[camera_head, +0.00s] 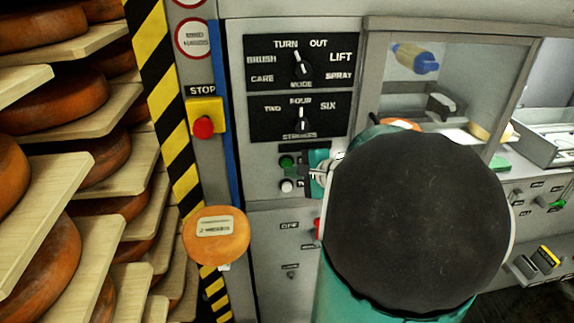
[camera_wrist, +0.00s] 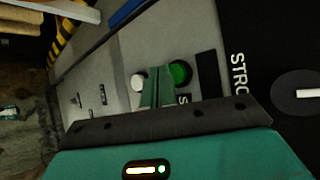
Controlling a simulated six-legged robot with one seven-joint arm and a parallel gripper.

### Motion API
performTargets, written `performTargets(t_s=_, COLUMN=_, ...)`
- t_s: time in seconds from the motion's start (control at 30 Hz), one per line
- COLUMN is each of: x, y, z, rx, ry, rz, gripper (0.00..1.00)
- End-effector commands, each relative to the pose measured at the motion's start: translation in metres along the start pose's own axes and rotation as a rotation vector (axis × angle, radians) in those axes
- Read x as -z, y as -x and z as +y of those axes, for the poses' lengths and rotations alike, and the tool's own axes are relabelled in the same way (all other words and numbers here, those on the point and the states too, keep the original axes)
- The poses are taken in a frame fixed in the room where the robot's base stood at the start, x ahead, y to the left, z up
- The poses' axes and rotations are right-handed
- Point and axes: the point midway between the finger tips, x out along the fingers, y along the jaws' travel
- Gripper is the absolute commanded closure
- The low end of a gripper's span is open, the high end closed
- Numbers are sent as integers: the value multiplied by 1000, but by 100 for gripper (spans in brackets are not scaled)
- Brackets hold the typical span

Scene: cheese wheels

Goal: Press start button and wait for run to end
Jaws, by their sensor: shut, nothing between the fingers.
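A green button (camera_head: 286,161) sits on the grey control panel (camera_head: 262,215), with a white button (camera_head: 287,185) just below it. A label by the green button is partly hidden, so I cannot read it. My gripper (camera_head: 314,171) is in front of the panel, close to the right of both buttons. In the wrist view the shut, empty fingers (camera_wrist: 157,86) point at the panel between the white button (camera_wrist: 138,82) and the green button (camera_wrist: 180,72). I cannot tell whether they touch either. Above are the mode knob (camera_head: 302,69) and the strokes knob (camera_head: 303,125).
A red stop button (camera_head: 203,127) on a yellow box is left of the panel. Shelves of orange cheese wheels (camera_head: 55,100) fill the left side. An orange labelled disc (camera_head: 215,246) stands at lower centre-left. My arm hides much of the right.

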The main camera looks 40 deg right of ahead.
Motion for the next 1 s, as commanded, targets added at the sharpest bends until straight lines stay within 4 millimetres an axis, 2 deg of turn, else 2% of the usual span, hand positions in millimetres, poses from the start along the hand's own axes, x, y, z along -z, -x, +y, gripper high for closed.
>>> performTargets(t_s=1.0, x=6, y=-9, z=-6, rx=0, ry=-1, rz=0, gripper=100)
